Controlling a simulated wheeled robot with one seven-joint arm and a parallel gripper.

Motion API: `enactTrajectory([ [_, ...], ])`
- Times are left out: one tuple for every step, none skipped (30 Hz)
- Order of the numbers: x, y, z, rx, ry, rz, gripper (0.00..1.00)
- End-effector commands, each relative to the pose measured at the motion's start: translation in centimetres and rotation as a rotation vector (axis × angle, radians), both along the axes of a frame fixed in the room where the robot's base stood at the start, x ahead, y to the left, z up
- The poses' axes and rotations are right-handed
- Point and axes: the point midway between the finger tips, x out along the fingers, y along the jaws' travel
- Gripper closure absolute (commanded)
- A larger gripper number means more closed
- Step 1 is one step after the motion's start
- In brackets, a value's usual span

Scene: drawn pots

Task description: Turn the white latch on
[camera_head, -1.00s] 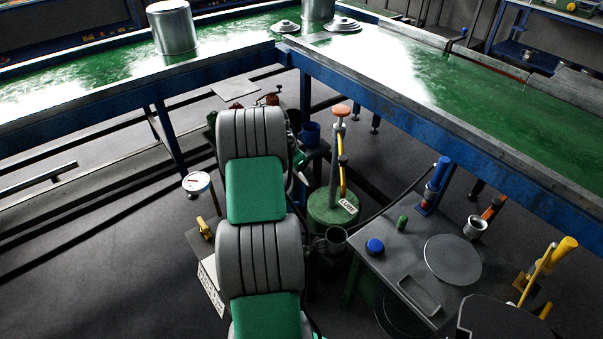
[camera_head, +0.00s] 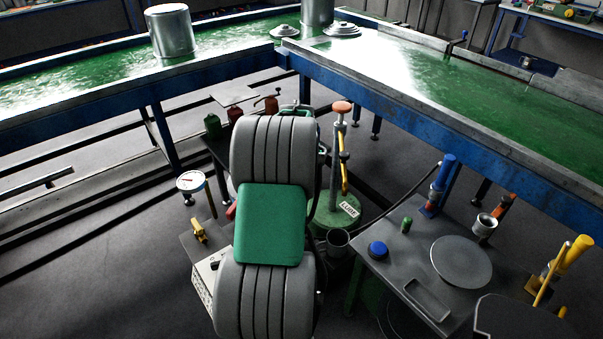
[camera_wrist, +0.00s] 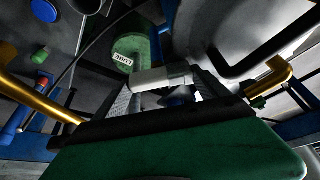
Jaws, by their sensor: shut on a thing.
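In the wrist view, a short pale white bar, which I take to be the white latch (camera_wrist: 150,79), lies across the space between my fingertips. My gripper (camera_wrist: 163,88) is shut on it, with a grey finger at each side. The far end and mounting of the latch are hard to make out in the dark. In the head view my own arm covers the gripper, and the latch cannot be seen there.
A green drum labelled LUBE (camera_head: 333,211) stands just right of my arm. A dial gauge (camera_head: 190,181) stands left. Blue-framed green tables (camera_head: 420,125) run behind. Open floor lies at the left.

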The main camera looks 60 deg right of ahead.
Motion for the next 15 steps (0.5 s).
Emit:
enactTrajectory([
  [-0.10, -0.05, -0.14, 0.000, -0.001, 0.032, 0.57],
  [-0.13, -0.05, -0.14, 0.000, -0.001, 0.050, 0.57],
  [-0.09, -0.03, -0.14, 0.000, 0.000, 0.077, 0.57],
  [-0.10, -0.02, -0.15, 0.001, 0.000, 0.093, 0.57],
  [-0.10, -0.01, -0.15, 0.001, 0.000, 0.111, 0.57],
  [-0.12, 0.00, -0.15, 0.002, 0.000, 0.129, 0.57],
  [-0.15, -0.01, -0.14, 0.002, 0.001, 0.143, 0.57],
  [-0.15, -0.01, -0.14, 0.002, 0.000, 0.155, 0.57],
  [-0.11, 0.00, -0.11, 0.002, 0.000, 0.170, 0.57],
  [-0.11, 0.00, -0.10, 0.002, 0.000, 0.181, 0.57],
  [-0.10, -0.01, -0.09, 0.002, 0.000, 0.189, 0.57],
  [-0.10, -0.01, -0.07, 0.002, 0.000, 0.197, 0.57],
  [-0.09, -0.02, -0.06, 0.002, 0.000, 0.204, 0.57],
  [-0.08, -0.01, -0.05, 0.002, 0.000, 0.210, 0.57],
  [-0.07, -0.01, -0.05, 0.002, 0.000, 0.216, 0.57],
])
